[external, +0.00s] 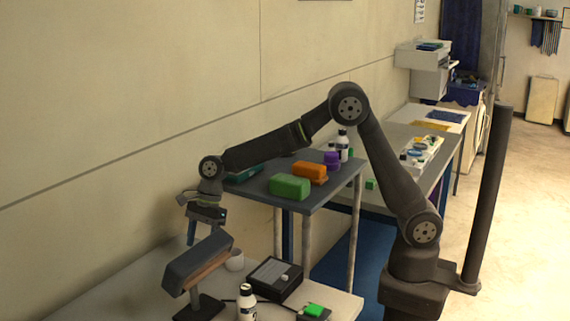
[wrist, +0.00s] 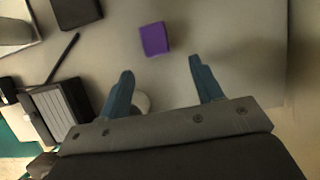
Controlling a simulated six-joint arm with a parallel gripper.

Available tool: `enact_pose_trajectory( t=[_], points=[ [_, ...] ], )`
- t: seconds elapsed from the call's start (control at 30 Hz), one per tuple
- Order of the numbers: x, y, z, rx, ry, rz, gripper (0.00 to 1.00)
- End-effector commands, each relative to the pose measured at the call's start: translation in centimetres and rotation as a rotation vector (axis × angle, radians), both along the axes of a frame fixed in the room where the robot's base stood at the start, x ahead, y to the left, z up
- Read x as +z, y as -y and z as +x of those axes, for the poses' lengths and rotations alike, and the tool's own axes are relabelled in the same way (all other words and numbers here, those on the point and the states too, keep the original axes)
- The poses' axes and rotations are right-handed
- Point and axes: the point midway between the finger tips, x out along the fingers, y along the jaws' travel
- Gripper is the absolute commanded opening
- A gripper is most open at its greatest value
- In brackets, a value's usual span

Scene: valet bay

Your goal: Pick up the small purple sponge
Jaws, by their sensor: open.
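The small purple sponge (wrist: 154,39) lies on the grey tabletop in the wrist view, a squarish block just beyond my fingertips and roughly between their lines. My gripper (wrist: 161,68) is open, with its two blue fingers apart and nothing between them. In the external view my gripper (external: 204,236) hangs down over the near table at the left. The sponge on that table does not show in the external view; it seems hidden behind the dark padded stand or the gripper.
A dark padded stand (external: 198,262) stands close by my gripper. A raised shelf (external: 330,195) holds green, orange and purple blocks. Bare tabletop surrounds the sponge.

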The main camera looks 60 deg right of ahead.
Motion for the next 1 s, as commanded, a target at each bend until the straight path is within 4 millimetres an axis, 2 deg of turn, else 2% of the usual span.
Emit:
enact_pose_trajectory(
  t=[0.1,0.37,0.63,0.87,1.0],
  points=[
    [-1.3,-0.5,0.0,0.001,0.000,0.000,0.60],
    [-2.6,-1.4,-0.2,0.002,0.000,0.000,0.60],
    [-6.0,-3.2,-0.5,0.001,-0.001,0.001,0.60],
    [-6.2,-3.3,-0.4,0.001,0.002,0.002,0.60],
    [-6.2,-3.3,-0.4,0.001,0.002,0.001,0.36]
  ],
)
